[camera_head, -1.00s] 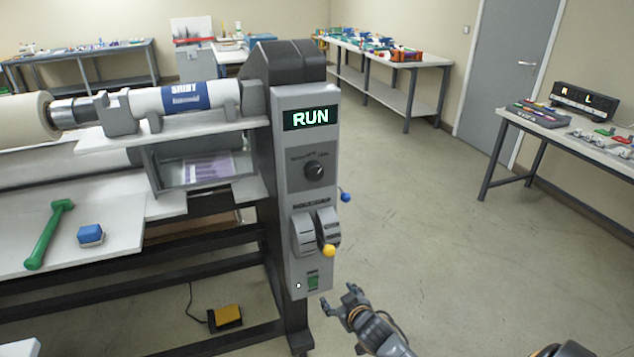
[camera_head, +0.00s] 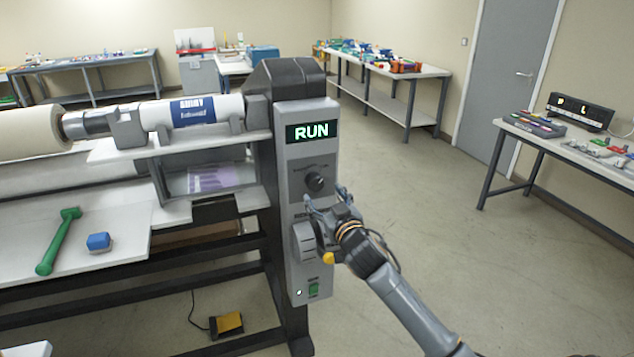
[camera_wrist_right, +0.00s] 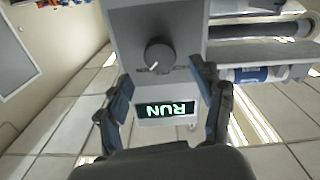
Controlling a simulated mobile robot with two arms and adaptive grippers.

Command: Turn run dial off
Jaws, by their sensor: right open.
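The run dial (camera_head: 315,181) is a round dark knob on the grey control panel (camera_head: 293,262) of the laminator. The green display (camera_head: 311,132) above it reads RUN. My right gripper (camera_head: 322,200) is open in front of the panel, just below the dial in the head view. In the right wrist view the dial (camera_wrist_right: 159,57) shows with a pale pointer mark, beyond and between the two open fingers (camera_wrist_right: 160,90). The fingers appear apart from the dial, with nothing between them. The display also shows upside down in that view (camera_wrist_right: 166,109). My left gripper is not in view.
Below the dial, grey levers (camera_head: 305,242) and a yellow knob (camera_head: 328,258) stick out, partly hidden by my right gripper. A green switch (camera_head: 313,289) sits lower. A green hammer (camera_head: 58,240) and blue block (camera_head: 99,242) lie on the left table.

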